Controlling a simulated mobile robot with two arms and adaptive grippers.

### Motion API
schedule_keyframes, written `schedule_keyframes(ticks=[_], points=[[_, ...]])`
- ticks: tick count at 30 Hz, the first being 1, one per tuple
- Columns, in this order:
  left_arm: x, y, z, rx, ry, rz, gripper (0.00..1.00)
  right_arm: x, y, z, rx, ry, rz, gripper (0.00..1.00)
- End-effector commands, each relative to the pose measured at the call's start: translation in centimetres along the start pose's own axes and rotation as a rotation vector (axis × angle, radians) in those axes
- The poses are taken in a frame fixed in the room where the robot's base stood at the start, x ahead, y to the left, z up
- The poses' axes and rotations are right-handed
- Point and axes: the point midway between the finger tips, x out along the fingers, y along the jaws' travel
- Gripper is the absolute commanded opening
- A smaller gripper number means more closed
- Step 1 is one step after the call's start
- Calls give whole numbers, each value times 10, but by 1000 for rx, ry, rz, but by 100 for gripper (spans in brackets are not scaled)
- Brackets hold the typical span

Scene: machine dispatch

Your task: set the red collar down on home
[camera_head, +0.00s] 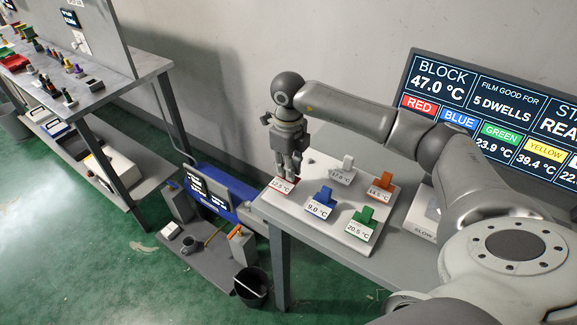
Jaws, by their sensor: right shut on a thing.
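My right gripper (289,170) points down over the left corner of a white board on the table. It is shut on the red collar (281,185), which carries a tag reading about 12.5 °C. The collar is low, at the board's corner; I cannot tell whether it touches the surface. The fingers hide most of its upper part. No place marked "home" can be read in this view. My left gripper is not in view.
The white board (345,231) also bears a blue piece (322,200), a green one (362,221), an orange one (382,185) and a white one (346,167), all tagged. A screen (490,115) stands behind. A black bin (252,286) is on the floor.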

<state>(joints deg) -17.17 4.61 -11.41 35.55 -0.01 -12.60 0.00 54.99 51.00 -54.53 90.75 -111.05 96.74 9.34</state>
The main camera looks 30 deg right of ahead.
Motion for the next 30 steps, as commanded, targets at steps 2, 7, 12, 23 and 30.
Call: schedule_keyframes(ticks=[2, 7, 12, 23, 30], points=[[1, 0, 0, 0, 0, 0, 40, 0, 0, 0, 0, -1, 0, 0], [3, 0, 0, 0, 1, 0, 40, 4, 0, 0, 0, -1, 0, 0], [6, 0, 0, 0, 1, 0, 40, 7, 0, 0, 0, 0, 0, 0], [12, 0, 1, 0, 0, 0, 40, 14, 0, 0, 0, 0, 0, 0], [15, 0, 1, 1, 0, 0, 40, 19, 0, 0, 0, 0, 0, 0]])
